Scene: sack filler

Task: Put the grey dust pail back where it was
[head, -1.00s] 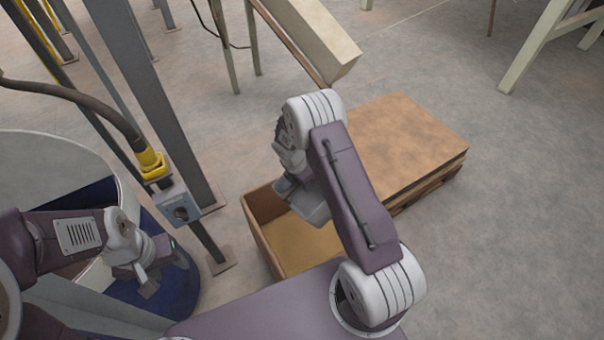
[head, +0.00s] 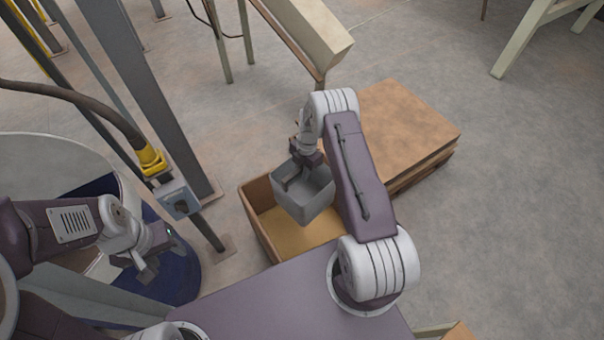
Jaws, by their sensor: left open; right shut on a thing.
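My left gripper (head: 148,266) is open and empty at the lower left, in front of a dark blue round base.
A stack of brown boards on a pallet (head: 407,125) lies right of the box. Steel posts (head: 140,80) with a grey switch box (head: 177,199) and a yellow-ended hose (head: 151,161) stand left. A beige chute (head: 305,35) is behind. Floor at right is clear.

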